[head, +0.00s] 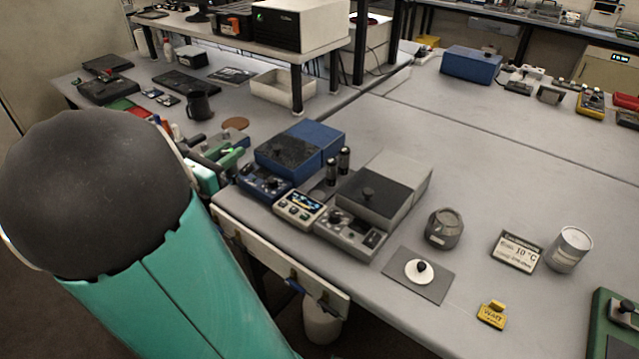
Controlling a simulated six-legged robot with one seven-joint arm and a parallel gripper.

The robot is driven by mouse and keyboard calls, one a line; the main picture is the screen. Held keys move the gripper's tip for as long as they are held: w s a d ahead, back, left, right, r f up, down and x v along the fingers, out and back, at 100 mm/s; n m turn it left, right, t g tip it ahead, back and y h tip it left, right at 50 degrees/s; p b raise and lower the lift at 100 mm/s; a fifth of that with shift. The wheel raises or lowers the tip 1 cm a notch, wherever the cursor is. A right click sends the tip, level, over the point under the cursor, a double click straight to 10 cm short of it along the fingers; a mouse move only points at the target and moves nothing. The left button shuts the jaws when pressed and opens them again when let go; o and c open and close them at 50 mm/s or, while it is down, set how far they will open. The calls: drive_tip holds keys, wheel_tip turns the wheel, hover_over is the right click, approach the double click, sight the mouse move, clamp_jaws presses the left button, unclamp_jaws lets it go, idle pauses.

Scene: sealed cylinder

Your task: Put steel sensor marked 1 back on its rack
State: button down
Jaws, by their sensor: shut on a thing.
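I cannot make out the steel sensor marked 1 in the head view. A pale rail (328,294) runs along the bench's front edge, with small blue and brass-coloured fittings on it; it may be the rack, but I cannot tell. A dark blue piece (296,285) sits at the rail's lower edge. My teal arm with its dark rounded joint fills the left of the view and hides part of the bench's front left. My gripper is out of view, and so is anything in it.
A blue instrument (292,150) and a grey instrument (388,188) stand near the front edge, with two dark cylinders between them. Right are a steel pot (444,229), a "10 °C" placard (517,251), a white can (570,249) and a yellow tag (492,314).

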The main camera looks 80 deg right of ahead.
drive_tip(key=s+d+m+g+y, duration=0.25)
drive_tip(key=s+g, duration=0.25)
drive_tip(key=s, duration=0.4)
drive_tip(key=shift+m, duration=0.25)
drive_tip(key=shift+s+d+f, duration=1.3)
drive_tip(key=shift+d+f, duration=0.5)
drive_tip(key=shift+f, duration=0.25)
drive_tip(key=shift+s+d+f, duration=1.25)
drive_tip(key=shift+d+f, duration=0.55)
drive_tip(key=shift+f, duration=0.2)
drive_tip(key=shift+s+d+f, duration=1.3)
drive_tip(key=shift+d+f, duration=0.5)
drive_tip(key=shift+f, duration=0.25)
drive_tip(key=shift+f, duration=0.2)
drive_tip(key=c, duration=1.1)
unclamp_jaws()
